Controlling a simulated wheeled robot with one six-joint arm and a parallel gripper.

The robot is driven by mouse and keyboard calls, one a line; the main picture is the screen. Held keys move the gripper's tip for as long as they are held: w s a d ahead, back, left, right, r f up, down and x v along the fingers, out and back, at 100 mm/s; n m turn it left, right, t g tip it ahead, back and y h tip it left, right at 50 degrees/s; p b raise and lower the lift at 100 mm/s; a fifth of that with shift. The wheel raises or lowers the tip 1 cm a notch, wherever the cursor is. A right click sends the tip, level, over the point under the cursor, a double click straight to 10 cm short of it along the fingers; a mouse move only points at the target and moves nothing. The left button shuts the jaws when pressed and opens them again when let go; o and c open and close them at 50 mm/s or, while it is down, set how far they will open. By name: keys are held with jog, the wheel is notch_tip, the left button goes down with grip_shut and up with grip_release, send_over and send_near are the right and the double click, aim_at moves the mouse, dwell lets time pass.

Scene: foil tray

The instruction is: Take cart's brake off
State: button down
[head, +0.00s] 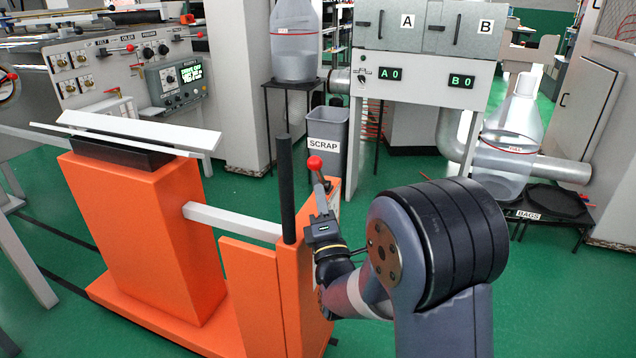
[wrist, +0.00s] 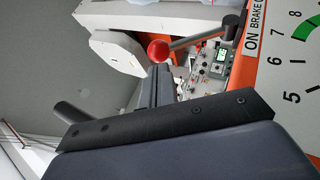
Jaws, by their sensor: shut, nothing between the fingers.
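The orange cart (head: 150,230) stands at left and centre in the head view. The brake lever's red ball knob (head: 314,163) shows just above my fingertips there, and in the wrist view (wrist: 158,50) it appears at the tips of the fingers. A grey rod (wrist: 195,40) runs from the knob to the right. My gripper (head: 319,190) is shut and empty, pointing up close to the knob; in the wrist view its fingers (wrist: 155,82) are together. Whether they touch the knob, I cannot tell. A label reading ON and BRAKE (wrist: 254,30) is partly cut off.
A black upright bar (head: 286,188) stands on the cart left of my gripper. A scrap bin (head: 326,140) and the A/B cabinet (head: 420,65) stand behind. Green floor is open at right.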

aim_at(316, 170)
jog(key=shift+x, duration=1.95)
jog(key=shift+r, duration=0.1)
